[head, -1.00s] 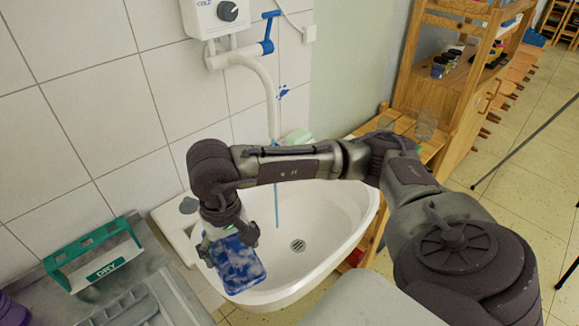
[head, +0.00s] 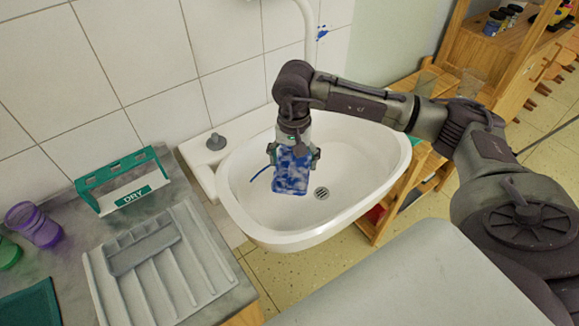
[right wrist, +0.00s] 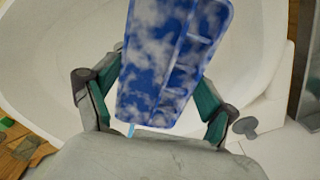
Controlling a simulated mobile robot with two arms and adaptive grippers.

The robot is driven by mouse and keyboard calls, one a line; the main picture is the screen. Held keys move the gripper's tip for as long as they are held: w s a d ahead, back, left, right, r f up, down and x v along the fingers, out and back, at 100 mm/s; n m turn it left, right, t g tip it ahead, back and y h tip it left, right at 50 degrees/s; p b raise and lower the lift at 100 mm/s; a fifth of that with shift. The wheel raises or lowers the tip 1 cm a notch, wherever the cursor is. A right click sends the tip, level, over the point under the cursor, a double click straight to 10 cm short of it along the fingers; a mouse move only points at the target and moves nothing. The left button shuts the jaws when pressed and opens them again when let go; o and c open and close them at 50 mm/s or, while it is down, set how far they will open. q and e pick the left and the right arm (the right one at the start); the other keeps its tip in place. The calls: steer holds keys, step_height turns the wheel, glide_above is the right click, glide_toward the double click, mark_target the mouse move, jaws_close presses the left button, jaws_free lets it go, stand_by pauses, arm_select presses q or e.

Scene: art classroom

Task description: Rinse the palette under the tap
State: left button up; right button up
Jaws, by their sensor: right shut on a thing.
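The palette (head: 291,171) is blue with whitish patches. It hangs tilted over the white basin (head: 262,236), a little left of the drain (head: 321,193). My right gripper (head: 292,156) is shut on its upper end. In the right wrist view the palette (right wrist: 170,62) lies between the two green-padded fingers of the gripper (right wrist: 160,95). A white tap pipe (head: 307,18) shows at the top; its outlet and lever are not visible. A thin blue streak shows left of the palette; I cannot tell if it is water. My left gripper is out of view.
A green and white holder marked DRY (head: 130,196) stands on the grey counter left of the basin. A ridged grey tray (head: 205,262) lies in front of it. A purple cup (head: 36,226) stands farther left. A wooden shelf (head: 480,60) is at the right.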

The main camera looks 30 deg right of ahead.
steer(key=w+d+b, duration=0.1)
steer(key=d, duration=0.1)
steer(key=w+d+f+b, duration=0.1)
steer(key=w+d, duration=0.1)
steer(key=shift+w+f, duration=0.15)
steer(key=shift+w+d+f+b, duration=0.1)
steer(key=shift+w+d+b, duration=0.4)
steer(key=shift+w+d, duration=0.3)
steer(key=shift+s+d, duration=0.15)
steer(key=shift+s+d, duration=0.3)
steer(key=shift+s, duration=0.05)
steer(key=shift+w+a, duration=0.1)
steer(key=shift+w, duration=0.05)
steer(key=shift+w+a, duration=0.3)
steer(key=shift+w, duration=0.05)
stand_by(0.3)
steer(key=shift+s+d, duration=0.1)
